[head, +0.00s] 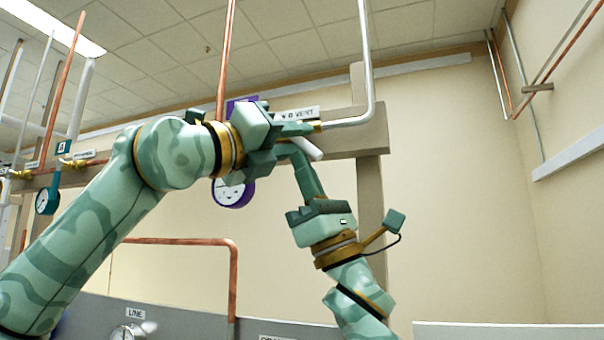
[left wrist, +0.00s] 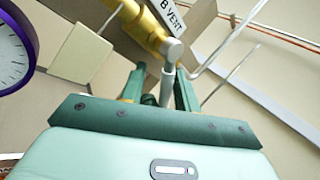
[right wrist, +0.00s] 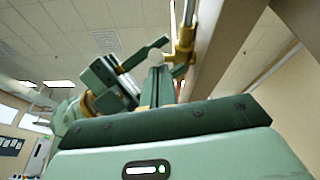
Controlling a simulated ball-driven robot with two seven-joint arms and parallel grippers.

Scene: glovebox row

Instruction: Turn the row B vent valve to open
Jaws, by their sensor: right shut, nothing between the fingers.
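The row B vent valve shows under its "B VENT" label (head: 297,114), with a brass body (left wrist: 140,25) and a pale grey handle (left wrist: 168,82). In the head view the handle (head: 307,148) slants down to the right. My left gripper (left wrist: 160,80) is open, one finger on each side of the handle; I cannot tell whether either touches it. In the head view my left gripper (head: 300,132) partly hides the valve. My right gripper (head: 297,158) points up just below the valve, fingers shut and empty. The right wrist view shows its fingers (right wrist: 157,80) close to the valve's round cap (right wrist: 180,57).
A purple-rimmed gauge (head: 233,192) hangs left of the valve, partly behind my left gripper. A copper pipe (head: 226,60) rises behind, and a grey pipe (head: 367,70) bends up at right. A teal gauge (head: 47,201) is at far left. The right side is clear.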

